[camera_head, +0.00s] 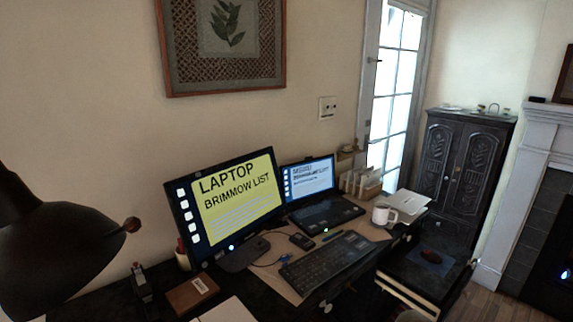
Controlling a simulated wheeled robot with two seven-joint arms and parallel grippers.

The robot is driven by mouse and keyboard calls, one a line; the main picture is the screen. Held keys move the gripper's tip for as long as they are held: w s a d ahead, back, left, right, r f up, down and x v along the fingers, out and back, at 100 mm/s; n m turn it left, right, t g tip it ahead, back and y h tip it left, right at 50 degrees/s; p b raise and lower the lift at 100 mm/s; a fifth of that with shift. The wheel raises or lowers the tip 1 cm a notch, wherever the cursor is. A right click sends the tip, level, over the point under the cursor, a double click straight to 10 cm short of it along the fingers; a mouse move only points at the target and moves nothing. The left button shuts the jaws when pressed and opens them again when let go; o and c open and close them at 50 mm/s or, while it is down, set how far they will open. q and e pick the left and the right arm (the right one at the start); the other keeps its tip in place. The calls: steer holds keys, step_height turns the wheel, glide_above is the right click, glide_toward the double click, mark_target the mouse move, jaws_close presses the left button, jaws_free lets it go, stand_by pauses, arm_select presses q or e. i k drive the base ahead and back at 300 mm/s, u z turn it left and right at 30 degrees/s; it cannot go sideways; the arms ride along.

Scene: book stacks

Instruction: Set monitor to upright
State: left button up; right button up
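The monitor (222,207) stands on the desk, left of centre in the head view. It is a black-framed screen on a dark stand (243,257). The screen is lit, with large text on a yellow panel and a column of white icons along its left side. The monitor leans a little in the picture, but the whole view looks tilted, so I cannot tell its true lean. An open laptop (322,214) with a lit screen sits just right of it. Neither of my grippers shows in this view.
A black lamp (50,255) fills the left foreground. A keyboard (328,262), a white mug (383,214), a brown box (192,293) and several small items crowd the desk. A wall stands close behind the monitor. A dark cabinet (462,165) and a glazed door (397,85) are farther right.

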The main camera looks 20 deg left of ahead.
mark_target(233, 202)
steer(key=z, duration=0.35)
steer(key=i, duration=1.35)
steer(key=u, duration=0.7)
